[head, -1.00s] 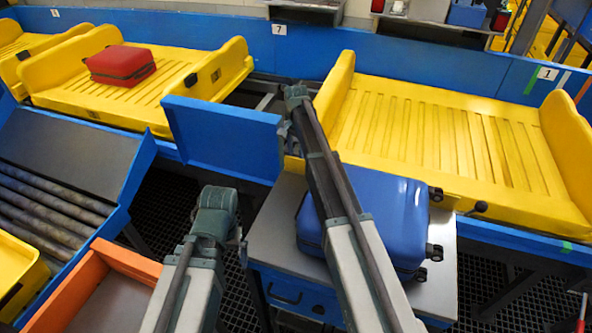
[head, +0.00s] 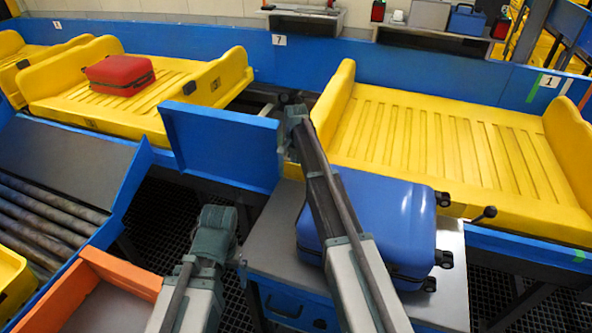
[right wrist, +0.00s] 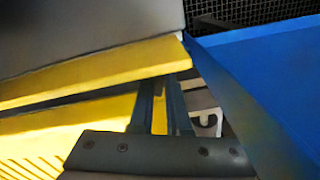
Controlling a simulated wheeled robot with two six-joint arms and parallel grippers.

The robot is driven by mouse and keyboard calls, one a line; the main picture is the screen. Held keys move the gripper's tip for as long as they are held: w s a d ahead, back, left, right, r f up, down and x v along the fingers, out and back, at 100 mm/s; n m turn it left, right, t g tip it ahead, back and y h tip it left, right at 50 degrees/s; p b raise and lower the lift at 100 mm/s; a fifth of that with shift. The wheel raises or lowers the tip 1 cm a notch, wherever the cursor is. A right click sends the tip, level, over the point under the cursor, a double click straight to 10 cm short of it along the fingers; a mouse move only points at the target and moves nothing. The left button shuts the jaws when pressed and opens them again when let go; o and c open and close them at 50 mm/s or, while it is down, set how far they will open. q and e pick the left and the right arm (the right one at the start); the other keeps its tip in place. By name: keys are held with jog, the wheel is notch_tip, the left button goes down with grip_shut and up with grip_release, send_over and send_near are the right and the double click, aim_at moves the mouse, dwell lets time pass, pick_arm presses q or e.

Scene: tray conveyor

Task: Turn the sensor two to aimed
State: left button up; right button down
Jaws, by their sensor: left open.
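No part in view is clearly marked as sensor two. A small lever with a black knob (head: 489,212) stands on the rail at the right in the head view; I cannot tell whether it belongs to a sensor. My right arm reaches up the middle, its gripper (head: 284,150) mostly hidden beside the blue side panel. In the right wrist view, the right gripper's dark fingers (right wrist: 160,100) stand apart with yellow showing between them. A small pale hooked part (right wrist: 206,121) is just right of them. My left gripper (head: 241,266) is low, left of the steel-topped stand, open, partly hidden.
A blue suitcase (head: 400,215) lies on the stand (head: 452,285) under my right arm. An empty yellow tray (head: 430,130) is beyond it; another tray (head: 60,108) carries a red suitcase (head: 120,72). A blue panel (head: 222,145), rollers (head: 45,215) and an orange-edged bin (head: 120,272) are at left.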

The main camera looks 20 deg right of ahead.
dwell(0.3)
jog(key=n, duration=0.3)
jog(key=shift+s+d+n, duration=0.1)
jog(key=shift+n, duration=0.2)
jog(key=c, duration=0.9)
grip_release()
notch_tip(320, 180, up, 14)
jog(key=p, duration=1.3)
jog(key=shift+p, duration=0.4)
jog(key=shift+f, duration=0.1)
